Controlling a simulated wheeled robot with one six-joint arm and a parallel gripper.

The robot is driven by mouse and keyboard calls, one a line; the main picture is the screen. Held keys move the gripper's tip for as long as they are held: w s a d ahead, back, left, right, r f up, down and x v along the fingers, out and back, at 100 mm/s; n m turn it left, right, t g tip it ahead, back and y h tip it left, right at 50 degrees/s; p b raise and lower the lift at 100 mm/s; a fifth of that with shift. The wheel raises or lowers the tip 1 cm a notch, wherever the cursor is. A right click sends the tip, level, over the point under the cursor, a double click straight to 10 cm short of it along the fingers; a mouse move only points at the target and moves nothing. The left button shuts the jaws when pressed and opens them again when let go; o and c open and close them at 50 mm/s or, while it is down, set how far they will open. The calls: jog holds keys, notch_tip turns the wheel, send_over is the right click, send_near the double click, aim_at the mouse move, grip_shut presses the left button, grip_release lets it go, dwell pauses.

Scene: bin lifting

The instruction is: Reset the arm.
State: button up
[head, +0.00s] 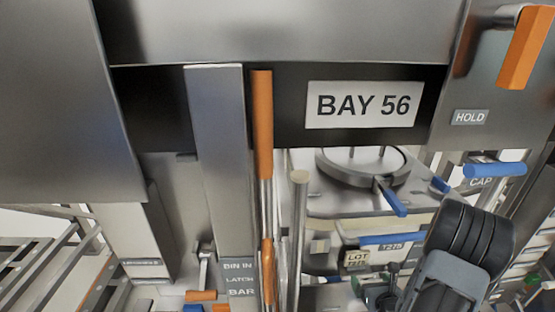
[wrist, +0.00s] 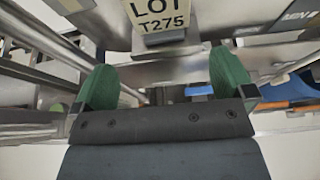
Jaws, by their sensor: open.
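My gripper (wrist: 165,78) shows in the wrist view with its two green fingers spread wide apart. Nothing is held between them. Ahead of the fingers, at the top of the wrist view, is a pale tag reading LOT T275 (wrist: 157,14). In the head view my dark arm reaches in at the lower right; I cannot clearly make out the gripper there.
A BAY 56 sign (head: 363,105) hangs on a dark panel. An upright orange-gripped bar (head: 263,125) stands left of the lid, beside a label reading BIN IN, LATCH, BAR (head: 239,280). Blue handles (head: 495,170) and an orange HOLD handle (head: 522,48) are at right. Metal rails crowd the lower left.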

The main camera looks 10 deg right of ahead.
jog(key=s+a+r+n+g+y+b, duration=0.15)
jog(key=a+n+g+y, duration=0.3)
jog(key=a+n, duration=0.45)
jog(key=s+a+r+n+g+y+p, duration=0.1)
jog(key=s+a+r+n+g+y, duration=0.25)
jog(key=a+n+y, duration=0.5)
jog(key=s+a+r+n+h+b, duration=0.2)
jog(key=r+n+h, duration=0.9)
jog(key=n, duration=0.8)
notch_tip(320, 180, up, 3)
jog(key=shift+a+f+n+b, duration=0.1)
jog(key=shift+a+n+b, duration=0.25)
jog(key=shift+a+b, duration=0.4)
jog(key=shift+a, duration=0.25)
